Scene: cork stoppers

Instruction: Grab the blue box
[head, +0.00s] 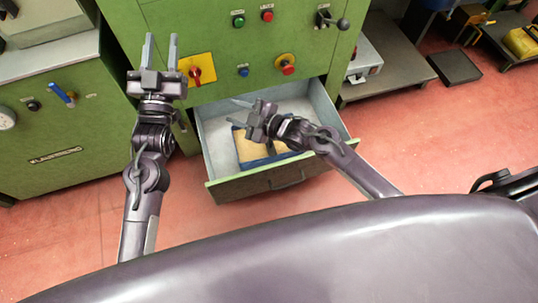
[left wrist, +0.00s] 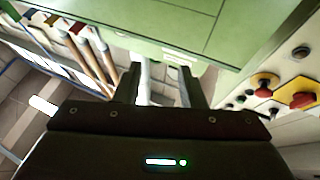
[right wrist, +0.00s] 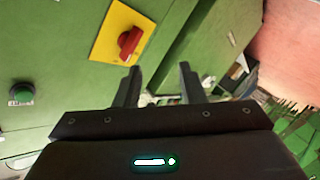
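The blue box (head: 260,162) lies in the open drawer (head: 217,117) of the green machine in the head view. It has blue edges and tan contents, and my right arm hides part of it. My right gripper (head: 240,112) is above the drawer and the box, pointing left, its fingers apart and empty. Its parted fingers also show in the right wrist view (right wrist: 160,72), facing green panels. My left gripper (head: 161,42) is up in front of the green machine, left of the drawer, with fingers apart and nothing between them. The left wrist view (left wrist: 160,75) also shows this gap.
The green machine front carries a red switch on a yellow plate (head: 194,70), several buttons and a black lever (head: 332,21). The drawer front (head: 285,178) juts out over the red floor. A low grey bench (head: 390,75) stands to the right.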

